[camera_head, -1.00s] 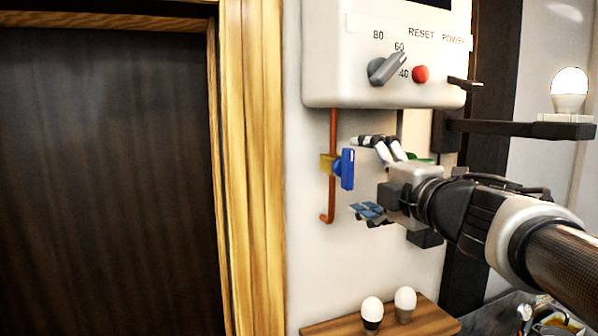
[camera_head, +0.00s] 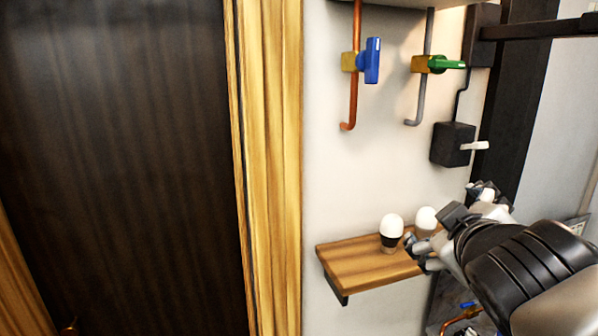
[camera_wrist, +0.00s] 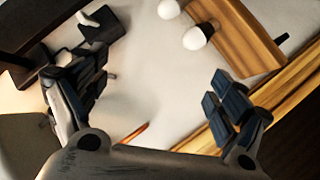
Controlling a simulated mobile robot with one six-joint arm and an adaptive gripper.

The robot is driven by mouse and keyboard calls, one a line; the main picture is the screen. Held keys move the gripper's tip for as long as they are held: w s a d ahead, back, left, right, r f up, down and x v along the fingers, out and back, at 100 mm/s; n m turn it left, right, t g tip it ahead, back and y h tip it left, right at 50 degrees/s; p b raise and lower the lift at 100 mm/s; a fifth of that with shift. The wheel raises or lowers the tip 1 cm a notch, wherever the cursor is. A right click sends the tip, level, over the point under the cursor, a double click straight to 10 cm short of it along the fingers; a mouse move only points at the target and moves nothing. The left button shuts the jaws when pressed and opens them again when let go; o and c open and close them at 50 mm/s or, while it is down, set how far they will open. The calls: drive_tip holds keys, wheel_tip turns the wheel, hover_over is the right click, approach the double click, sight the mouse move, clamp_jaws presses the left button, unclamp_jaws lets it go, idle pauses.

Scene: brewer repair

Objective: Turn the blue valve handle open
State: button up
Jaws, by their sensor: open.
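The blue valve handle (camera_head: 372,60) points up and down, along its copper pipe (camera_head: 353,105), on a brass valve body (camera_head: 349,62) on the white wall. My gripper (camera_head: 450,226) is open and empty, well below and to the right of the blue handle, by the wooden shelf. Nothing touches the handle. In the wrist view my gripper (camera_wrist: 152,98) shows its two fingers wide apart, with bare wall between them. A copper-coloured pipe end (camera_wrist: 133,133) shows low between the fingers; the blue handle is not visible there.
A green valve handle (camera_head: 446,65) lies sideways on a grey pipe (camera_head: 425,100) to the right. A black box (camera_head: 453,144) with a white lever is below it. White bulbs stand on the wooden shelf (camera_head: 355,272). A dark door (camera_head: 115,160) is at left.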

drive_tip(key=s+a+f+m+g+y+b, duration=0.1)
drive_tip(key=s+a+f+m+g+b, duration=0.1)
drive_tip(key=s+f, duration=0.4)
drive_tip(key=s+a+f+m+g+y+b, duration=0.1)
drive_tip(key=s+f, duration=0.6)
drive_tip(key=f, duration=0.7)
drive_tip(key=s+a+f+m+g+y+b, duration=0.2)
drive_tip(key=s+a+f+g+b, duration=0.3)
drive_tip(key=f, duration=0.5)
drive_tip(key=shift+s+a+m+g, duration=0.5)
drive_tip(key=shift+s+a, duration=0.1)
drive_tip(key=shift+s, duration=0.5)
